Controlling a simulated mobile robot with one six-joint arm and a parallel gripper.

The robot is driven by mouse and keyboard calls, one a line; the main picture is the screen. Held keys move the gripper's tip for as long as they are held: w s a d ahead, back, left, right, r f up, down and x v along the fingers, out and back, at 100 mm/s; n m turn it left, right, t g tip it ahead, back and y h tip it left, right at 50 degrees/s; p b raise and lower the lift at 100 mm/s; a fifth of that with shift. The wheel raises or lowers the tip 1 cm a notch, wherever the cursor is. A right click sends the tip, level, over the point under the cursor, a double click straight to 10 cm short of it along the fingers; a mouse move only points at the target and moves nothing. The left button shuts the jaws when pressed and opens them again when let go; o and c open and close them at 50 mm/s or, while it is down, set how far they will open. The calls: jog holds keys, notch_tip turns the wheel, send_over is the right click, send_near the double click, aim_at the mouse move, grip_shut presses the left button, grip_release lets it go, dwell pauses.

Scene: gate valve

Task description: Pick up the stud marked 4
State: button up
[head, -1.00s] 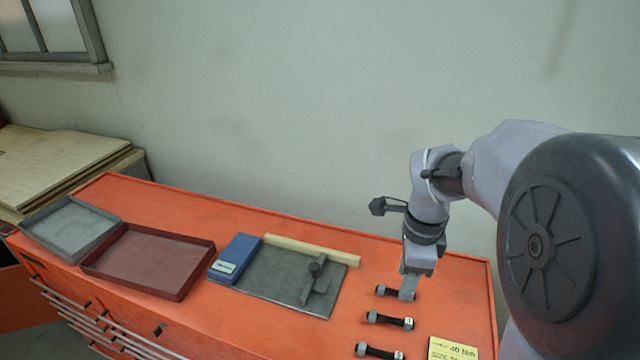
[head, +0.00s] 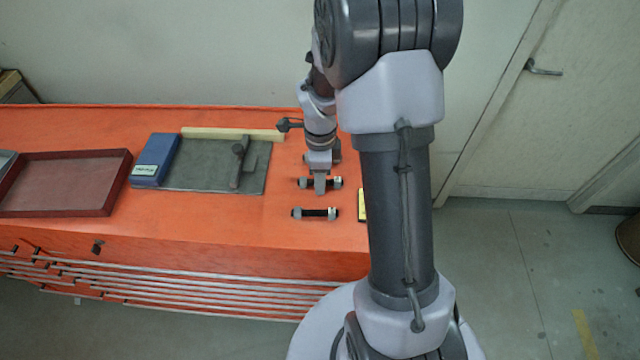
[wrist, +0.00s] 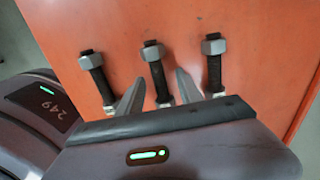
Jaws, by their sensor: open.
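Three dark studs with grey nuts lie in a row on the orange bench top. In the wrist view they are the left stud (wrist: 96,76), the middle stud (wrist: 158,75) and the right stud (wrist: 214,70). Their small pale end tags are too small to read, so I cannot tell which is marked 4. My gripper (wrist: 160,84) is open, its fingers on either side of the middle stud. In the head view my gripper (head: 320,188) is at the middle stud (head: 307,183); the near stud (head: 314,213) lies in front, and the far one is largely hidden.
Left of the studs are a grey plate (head: 205,165) with a dark tool (head: 239,160), a wooden strip (head: 230,134), a blue box (head: 155,160) and a red tray (head: 60,185). A yellow note (head: 362,205) is partly behind my arm. The bench's right edge is close.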

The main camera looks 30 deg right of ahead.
jog(key=shift+f, duration=0.3)
jog(key=shift+r, duration=0.1)
jog(key=shift+c, duration=0.2)
grip_shut()
dwell(0.9)
